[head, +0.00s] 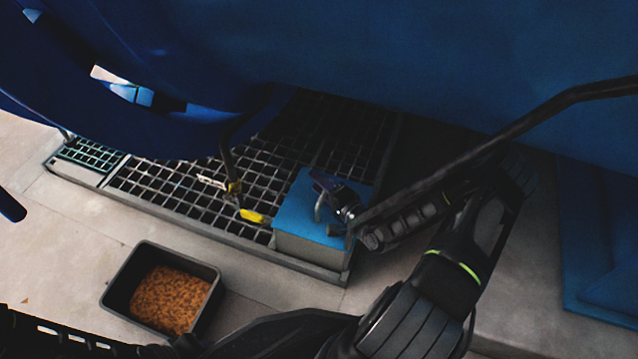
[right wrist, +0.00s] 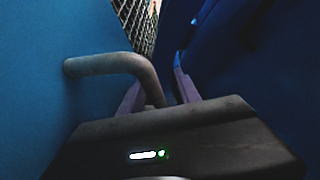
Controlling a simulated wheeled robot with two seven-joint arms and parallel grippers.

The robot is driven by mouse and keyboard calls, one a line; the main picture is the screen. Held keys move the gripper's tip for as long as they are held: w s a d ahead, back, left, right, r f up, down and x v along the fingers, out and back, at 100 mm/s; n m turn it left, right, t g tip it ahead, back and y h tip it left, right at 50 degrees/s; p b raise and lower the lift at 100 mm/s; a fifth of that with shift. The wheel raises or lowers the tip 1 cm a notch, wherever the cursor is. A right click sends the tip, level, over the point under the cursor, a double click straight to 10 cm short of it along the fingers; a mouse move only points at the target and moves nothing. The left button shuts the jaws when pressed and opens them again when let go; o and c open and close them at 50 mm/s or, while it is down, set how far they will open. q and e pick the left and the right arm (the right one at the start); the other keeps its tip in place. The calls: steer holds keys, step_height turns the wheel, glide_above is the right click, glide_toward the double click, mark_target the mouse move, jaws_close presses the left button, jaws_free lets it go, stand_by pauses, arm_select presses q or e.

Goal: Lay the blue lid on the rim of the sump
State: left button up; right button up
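The blue lid (head: 292,212) lies flat on top of a grey box-like block (head: 308,252) at the right front end of the floor grating. A bent grey handle (head: 318,211) stands on the lid; it shows large in the right wrist view (right wrist: 110,65). My right gripper (head: 333,190) is at this handle. In the wrist view its two fingers are apart, with the handle reaching between them and a dark gap beside the right finger. The handle's far end is hidden behind the gripper body. I cannot tell for sure which part is the sump. My left gripper is not in view.
A dark grating (head: 185,185) covers the floor under a large blue vessel (head: 430,60). A yellow-tagged part (head: 250,215) hangs over it. A black bin (head: 120,285) of orange-brown granules stands in front. A small teal-edged grate (head: 90,154) is at the left. Pale floor is clear there.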

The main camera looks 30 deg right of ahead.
steer(key=shift+f, duration=0.15)
steer(key=shift+s, duration=0.1)
steer(key=s+p, duration=0.1)
steer(key=s, duration=0.1)
steer(key=s+r+p, duration=0.1)
steer(key=s, duration=0.1)
steer(key=s+p, duration=0.1)
steer(key=s, duration=0.2)
steer(key=shift+d+r, duration=0.3)
steer(key=shift+s, duration=0.25)
stand_by(0.3)
